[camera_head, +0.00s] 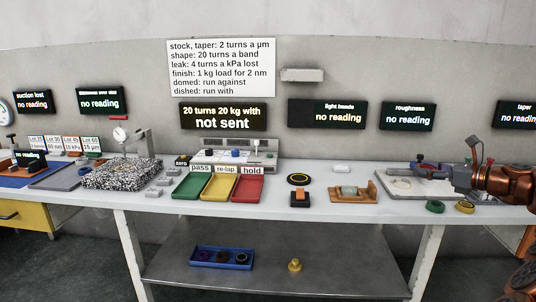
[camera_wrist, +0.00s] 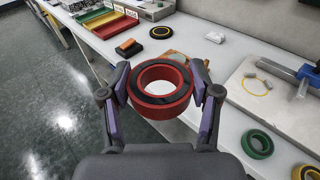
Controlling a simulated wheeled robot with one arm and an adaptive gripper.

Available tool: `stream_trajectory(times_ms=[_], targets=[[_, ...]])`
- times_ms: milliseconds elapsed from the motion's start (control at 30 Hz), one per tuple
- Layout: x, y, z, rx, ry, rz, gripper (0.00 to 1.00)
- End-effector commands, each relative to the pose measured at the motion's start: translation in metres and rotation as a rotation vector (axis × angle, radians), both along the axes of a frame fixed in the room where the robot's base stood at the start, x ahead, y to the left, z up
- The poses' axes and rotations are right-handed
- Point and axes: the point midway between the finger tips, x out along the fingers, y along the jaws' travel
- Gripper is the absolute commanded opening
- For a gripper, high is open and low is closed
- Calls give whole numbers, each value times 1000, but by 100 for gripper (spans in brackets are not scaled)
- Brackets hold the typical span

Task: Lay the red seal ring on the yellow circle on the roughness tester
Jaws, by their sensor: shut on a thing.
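The red seal ring (camera_wrist: 163,110), with a dark band on its upper face, is held level between the fingers of my gripper (camera_wrist: 161,88) in the wrist view. My gripper is shut on its outer sides. The ring is over the bench's front edge, apart from the roughness tester. The pale tester plate (camera_wrist: 280,108) lies to the right of my gripper, with a thin yellow circle (camera_wrist: 257,87) on it that is empty. In the head view the plate (camera_head: 405,193) and circle (camera_head: 400,183) show left of my arm; the held ring is not clear there.
A green ring (camera_wrist: 257,144) and a yellow ring (camera_wrist: 305,173) lie on the bench in front of the plate. The tester's blue-grey arm (camera_wrist: 290,70) stands over the plate beyond the circle. A wooden cradle (camera_head: 367,193) sits left of the plate.

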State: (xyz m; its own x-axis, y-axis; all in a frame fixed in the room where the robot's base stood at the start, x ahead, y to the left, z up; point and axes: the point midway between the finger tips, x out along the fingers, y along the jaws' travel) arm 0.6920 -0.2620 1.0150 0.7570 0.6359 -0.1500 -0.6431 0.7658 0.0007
Motion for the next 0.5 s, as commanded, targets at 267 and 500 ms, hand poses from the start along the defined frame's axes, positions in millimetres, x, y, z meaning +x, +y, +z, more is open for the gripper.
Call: stream_trajectory(times_ms=[267,500], targets=[[3,36,-51,6,2,16,26],[-1,79,-95,5,3,47,26]])
